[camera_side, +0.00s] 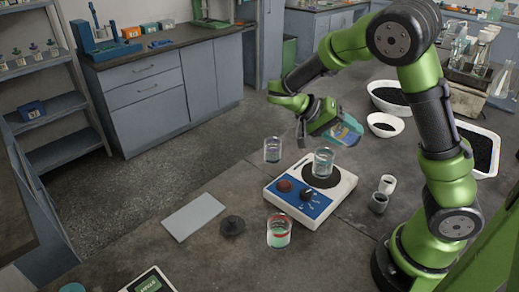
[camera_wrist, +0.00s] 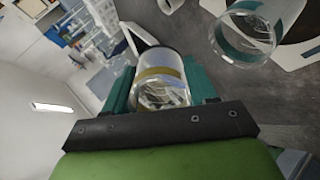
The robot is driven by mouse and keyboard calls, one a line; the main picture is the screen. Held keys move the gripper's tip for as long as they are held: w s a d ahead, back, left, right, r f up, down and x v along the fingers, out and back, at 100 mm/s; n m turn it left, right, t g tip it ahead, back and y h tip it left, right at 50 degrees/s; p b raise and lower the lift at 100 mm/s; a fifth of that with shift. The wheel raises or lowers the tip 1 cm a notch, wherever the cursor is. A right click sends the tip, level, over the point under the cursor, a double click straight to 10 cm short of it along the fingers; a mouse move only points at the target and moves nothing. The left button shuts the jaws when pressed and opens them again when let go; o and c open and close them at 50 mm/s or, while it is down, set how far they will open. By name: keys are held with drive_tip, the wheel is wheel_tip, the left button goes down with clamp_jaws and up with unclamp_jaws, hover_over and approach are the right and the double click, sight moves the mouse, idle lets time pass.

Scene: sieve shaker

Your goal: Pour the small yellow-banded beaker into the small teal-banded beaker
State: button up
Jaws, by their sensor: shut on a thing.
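The yellow-banded beaker (camera_wrist: 160,75) is between the teal fingers of my gripper (camera_wrist: 157,88) in the wrist view. It is clear glass, and pale, glassy contents show inside. In the side view my gripper (camera_side: 340,128) is shut on it above and behind the stirrer, and the fingers largely hide it; its exact tilt is hard to tell. The teal-banded beaker (camera_side: 323,163) stands upright on the dark round plate of the stirrer, below my gripper and apart from the held beaker. It also shows at the upper right of the wrist view (camera_wrist: 250,38).
The white and blue stirrer (camera_side: 312,198) carries the teal-banded beaker. Another clear beaker (camera_side: 272,150) stands near the bench edge. A red-banded beaker (camera_side: 278,233), a dark knobbed disc (camera_side: 232,226) and a pale flat plate (camera_side: 194,216) are in front.

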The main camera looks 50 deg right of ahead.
drive_tip(key=shift+f+g+h, duration=0.4)
drive_tip(key=shift+g+h, duration=0.1)
drive_tip(key=shift+h, duration=0.1)
idle(0.4)
drive_tip(key=shift+w+a+r+g+h+b, duration=0.2)
drive_tip(key=shift+r+g+h+b, duration=0.3)
drive_tip(key=shift+g+h, duration=0.4)
drive_tip(key=shift+w+a+r+g+h+b, duration=0.15)
drive_tip(key=shift+a+r+g+h+b, duration=0.1)
drive_tip(key=shift+g+h+b, duration=0.45)
idle(5.4)
